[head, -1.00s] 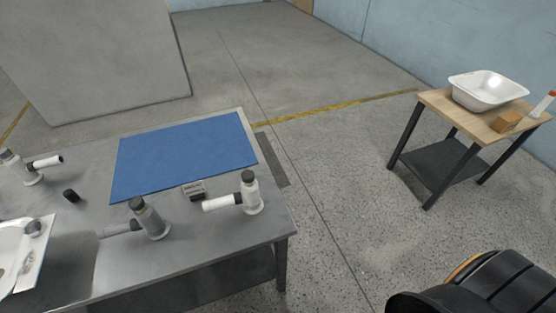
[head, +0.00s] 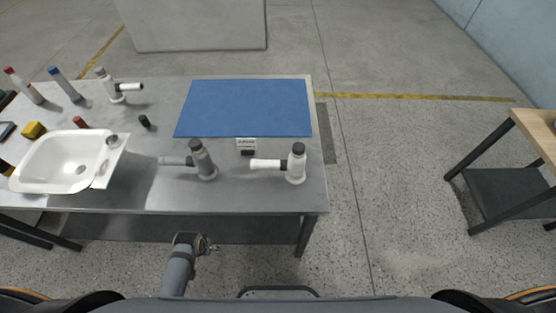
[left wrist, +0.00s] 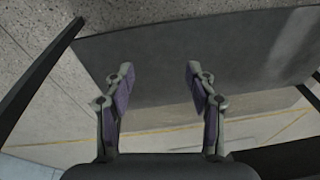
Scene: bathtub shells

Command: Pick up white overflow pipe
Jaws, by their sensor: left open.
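In the head view, a white pipe piece (head: 296,166) with a dark cap and a white side arm pointing left stands at the table's right front. A similar whitish piece (head: 116,88) with a black-ended side arm stands at the back left. A grey piece (head: 203,162) of like shape stands at the front middle. My left gripper (left wrist: 160,78) shows in the left wrist view with its fingers apart and nothing between them. Only part of my left arm shows below the table in the head view, well short of the pipes. My right gripper is not in view.
The grey table (head: 240,198) carries a blue mat (head: 247,107), a white tub shell (head: 62,165), a small black cylinder (head: 144,121) and a small label stand (head: 246,146). Bottles and small blocks sit at its left. A wooden-topped table (head: 540,132) stands right, with open floor between.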

